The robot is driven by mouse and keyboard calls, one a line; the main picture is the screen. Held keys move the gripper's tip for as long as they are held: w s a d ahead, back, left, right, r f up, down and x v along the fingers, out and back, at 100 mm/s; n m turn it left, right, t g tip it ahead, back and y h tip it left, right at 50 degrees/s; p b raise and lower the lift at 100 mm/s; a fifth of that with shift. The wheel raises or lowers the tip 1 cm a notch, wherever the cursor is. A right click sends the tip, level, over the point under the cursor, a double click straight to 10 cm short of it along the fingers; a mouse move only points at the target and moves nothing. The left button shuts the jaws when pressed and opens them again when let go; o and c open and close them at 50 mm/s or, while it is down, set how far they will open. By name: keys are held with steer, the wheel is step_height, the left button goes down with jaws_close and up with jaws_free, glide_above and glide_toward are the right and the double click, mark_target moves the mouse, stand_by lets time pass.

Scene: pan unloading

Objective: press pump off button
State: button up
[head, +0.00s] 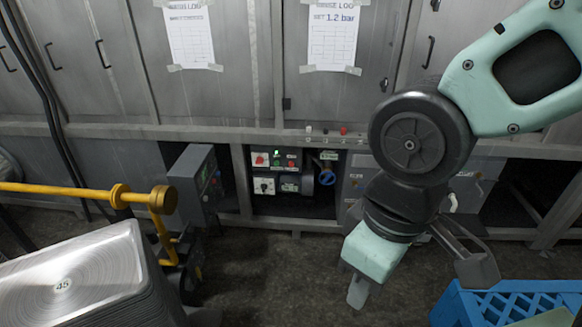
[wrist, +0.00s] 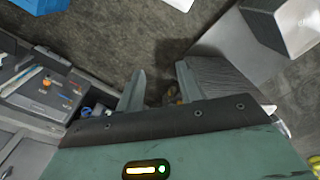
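The pump's control box (head: 275,160) sits in a low opening under the machine's front ledge, in the middle of the head view. A red button (head: 259,160) is on its left side, with small green parts to the right of it. I cannot read the labels well enough to say which button is pump off. My gripper (head: 357,290) hangs low to the right of the box and nearer to me, apart from it. In the wrist view my gripper (wrist: 158,88) has its two fingers spread, with nothing held between them.
A blue valve wheel (head: 327,177) is right of the control box. A grey box (head: 195,180) stands left of it. A yellow bar (head: 80,192) and stacked metal pans (head: 75,280) are at left. A blue crate (head: 500,300) is lower right. Floor between is clear.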

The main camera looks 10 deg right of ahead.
jaws_close()
stand_by(1.9)
